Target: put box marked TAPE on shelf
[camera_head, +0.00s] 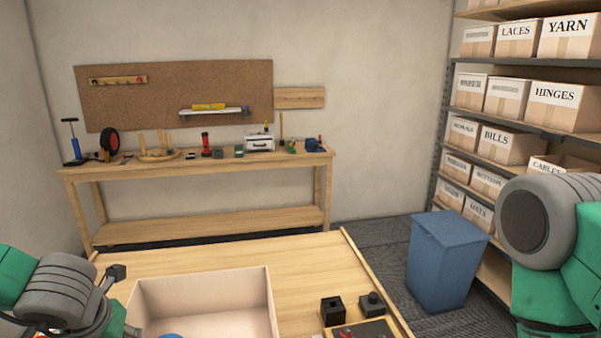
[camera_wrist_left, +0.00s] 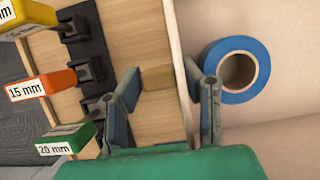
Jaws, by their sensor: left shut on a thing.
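An open tan box (camera_head: 207,279) stands on the near wooden table, with a blue tape roll (camera_wrist_left: 236,70) inside. No TAPE mark shows on its visible sides. My left gripper (camera_wrist_left: 160,72) is at the box's left side, one finger inside and one outside the wall. It is shut on that side, where a small tan block (camera_wrist_left: 156,78) shows between the fingers. The shelf (camera_head: 529,75) at the right holds several rows of labelled boxes. My right arm shows at the right edge, but its gripper is out of view.
A blue bin (camera_head: 446,259) stands on the floor between table and shelf. Black blocks (camera_head: 333,310) and a tray (camera_head: 365,331) lie on the table right of the box. A workbench (camera_head: 197,162) is at the back.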

